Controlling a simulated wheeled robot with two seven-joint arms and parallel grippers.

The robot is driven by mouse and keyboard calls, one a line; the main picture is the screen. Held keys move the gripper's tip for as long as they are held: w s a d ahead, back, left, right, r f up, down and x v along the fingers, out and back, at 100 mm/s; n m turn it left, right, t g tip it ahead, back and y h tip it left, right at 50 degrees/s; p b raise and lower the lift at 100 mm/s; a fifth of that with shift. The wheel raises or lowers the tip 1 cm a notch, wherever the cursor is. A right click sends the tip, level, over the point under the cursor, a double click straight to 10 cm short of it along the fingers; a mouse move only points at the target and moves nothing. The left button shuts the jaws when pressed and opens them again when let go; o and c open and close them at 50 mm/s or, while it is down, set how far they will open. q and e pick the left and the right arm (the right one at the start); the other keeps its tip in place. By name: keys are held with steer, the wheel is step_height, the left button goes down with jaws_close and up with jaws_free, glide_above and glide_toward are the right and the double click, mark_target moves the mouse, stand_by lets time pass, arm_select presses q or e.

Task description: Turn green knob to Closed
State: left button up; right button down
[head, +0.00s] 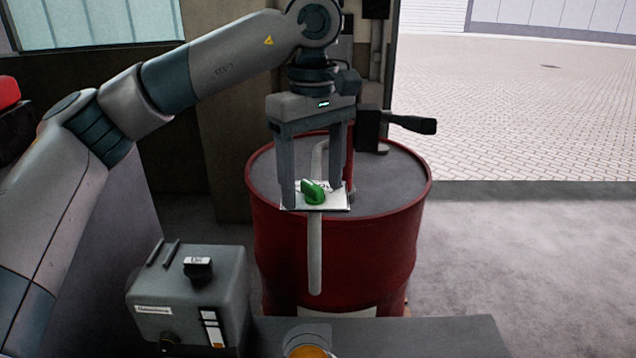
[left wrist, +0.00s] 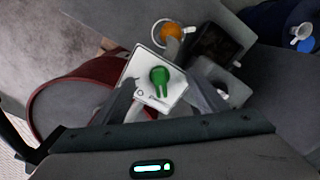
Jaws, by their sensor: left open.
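The green knob (head: 313,192) sits on a white label plate (head: 333,203) in front of the red drum's top. In the left wrist view the knob (left wrist: 160,81) shows near the middle of its plate (left wrist: 149,64), with its narrow end toward the bottom of the picture. The lettering on the plate is too small to read. My left gripper (head: 316,197) points down over the plate, its fingers apart on either side of the knob. It is open, and I cannot tell whether either finger touches the knob. My right gripper is in neither view.
A red drum (head: 400,225) stands behind the plate, with a black-handled lever (head: 410,123) above its far side. A grey pipe (head: 315,255) hangs below the plate. A grey box (head: 190,285) with a black knob stands at the lower left. Open floor lies to the right.

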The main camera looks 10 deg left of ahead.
arm_select(q)
steer(key=shift+r+p, duration=2.15)
steer(key=shift+r, duration=1.4)
steer(key=shift+f, duration=0.1)
